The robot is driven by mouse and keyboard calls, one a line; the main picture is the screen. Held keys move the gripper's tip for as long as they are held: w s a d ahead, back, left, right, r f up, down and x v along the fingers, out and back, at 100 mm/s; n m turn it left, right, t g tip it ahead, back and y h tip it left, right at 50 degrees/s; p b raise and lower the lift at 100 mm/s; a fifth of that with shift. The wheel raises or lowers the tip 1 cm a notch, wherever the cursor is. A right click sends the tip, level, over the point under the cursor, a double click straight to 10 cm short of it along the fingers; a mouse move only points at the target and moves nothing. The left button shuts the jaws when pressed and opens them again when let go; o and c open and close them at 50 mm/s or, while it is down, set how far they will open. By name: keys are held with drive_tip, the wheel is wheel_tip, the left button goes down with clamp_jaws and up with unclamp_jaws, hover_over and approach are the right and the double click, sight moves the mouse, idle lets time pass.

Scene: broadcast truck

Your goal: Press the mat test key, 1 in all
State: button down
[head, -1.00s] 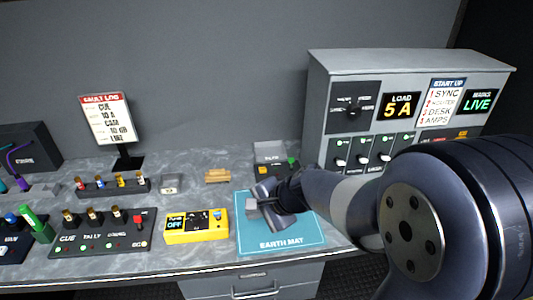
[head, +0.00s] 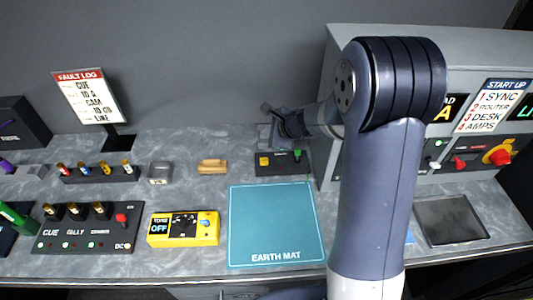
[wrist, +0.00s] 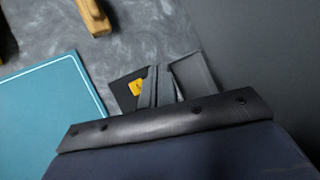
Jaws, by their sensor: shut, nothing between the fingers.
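A low black box (head: 283,170) stands on the bench just behind the teal earth mat (head: 275,225). It carries a yellow key (head: 264,161), probably the mat test key, and a green part (head: 297,155). The yellow key also shows in the wrist view (wrist: 136,87), beside my fingers. My gripper (head: 274,120) is shut and empty. In the head view it appears over the back of the box, hiding part of its upright panel. In the wrist view the fingers (wrist: 160,84) overlap the box. I cannot tell whether they touch it.
A yellow tester (head: 184,229) lies left of the mat, with a wooden block (head: 212,166) and a small grey tray (head: 160,173) behind. The grey rack cabinet (head: 330,80) stands close on the right. The mat is bare.

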sight(267, 162)
drive_tip(key=shift+f, duration=0.1)
wheel_tip(267, 162, down, 9)
drive_tip(key=b, duration=0.7)
drive_tip(key=shift+s+r+b, duration=0.1)
drive_tip(key=shift+r+b, duration=0.1)
drive_tip(key=shift+b, duration=0.2)
drive_tip(key=shift+f, duration=0.15)
idle(1.6)
drive_tip(key=shift+f+b, duration=0.25)
drive_tip(key=shift+b, duration=0.25)
drive_tip(key=shift+f+b, duration=0.45)
drive_tip(key=shift+b, duration=0.05)
idle(0.4)
idle(0.3)
drive_tip(key=shift+r+p, duration=0.7)
drive_tip(key=shift+r, duration=0.2)
